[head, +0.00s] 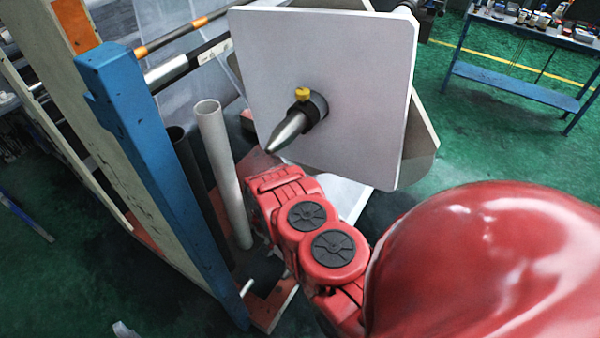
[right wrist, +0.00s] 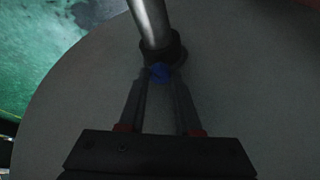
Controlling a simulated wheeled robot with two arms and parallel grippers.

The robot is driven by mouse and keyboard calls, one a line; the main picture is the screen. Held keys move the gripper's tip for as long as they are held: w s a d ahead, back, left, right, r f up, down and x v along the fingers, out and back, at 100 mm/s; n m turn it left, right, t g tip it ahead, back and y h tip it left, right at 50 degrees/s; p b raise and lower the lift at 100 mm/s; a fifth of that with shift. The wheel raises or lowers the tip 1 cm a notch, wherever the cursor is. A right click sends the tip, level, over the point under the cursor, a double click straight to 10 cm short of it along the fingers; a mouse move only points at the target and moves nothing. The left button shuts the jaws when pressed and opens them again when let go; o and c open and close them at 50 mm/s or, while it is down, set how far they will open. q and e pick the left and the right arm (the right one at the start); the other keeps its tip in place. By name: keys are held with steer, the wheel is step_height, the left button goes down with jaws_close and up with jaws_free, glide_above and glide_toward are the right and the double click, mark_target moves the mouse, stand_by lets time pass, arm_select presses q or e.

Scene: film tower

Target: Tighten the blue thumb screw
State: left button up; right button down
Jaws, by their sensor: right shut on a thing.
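The blue thumb screw (right wrist: 159,73) shows in the right wrist view, on the underside of a dark collar (right wrist: 176,54) around a metal shaft (right wrist: 151,20). My right gripper (right wrist: 159,82) is shut on the blue screw, one finger on each side of it. The picture is dark there, so the fingertip contact is hard to make out. In the head view my red right arm reaches in below the pale square plate; its gripper and the blue screw are hidden. My left gripper is in neither view.
A pale square plate (head: 350,90) carries a pointed metal spindle (head: 288,131) with a yellow thumb screw (head: 302,94). A blue post (head: 150,170) and a white tube (head: 220,170) stand left of my arm. A large grey disc (right wrist: 85,90) lies behind the collar. A blue table (head: 515,85) stands far right.

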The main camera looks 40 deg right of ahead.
steer(key=m+b, duration=0.1)
steer(key=m+g+b, duration=0.1)
steer(key=b, duration=0.1)
steer(key=shift+w+f+m, duration=0.1)
steer(key=shift+f+m, duration=0.15)
steer(key=shift+m, duration=0.15)
steer(key=shift+r+m+g+b, duration=0.2)
steer(key=shift+m+g+b, duration=0.2)
steer(key=shift+m+b, duration=0.4)
steer(key=c, duration=0.9)
jaws_free()
steer(key=shift+d, duration=0.1)
steer(key=shift+o, duration=0.2)
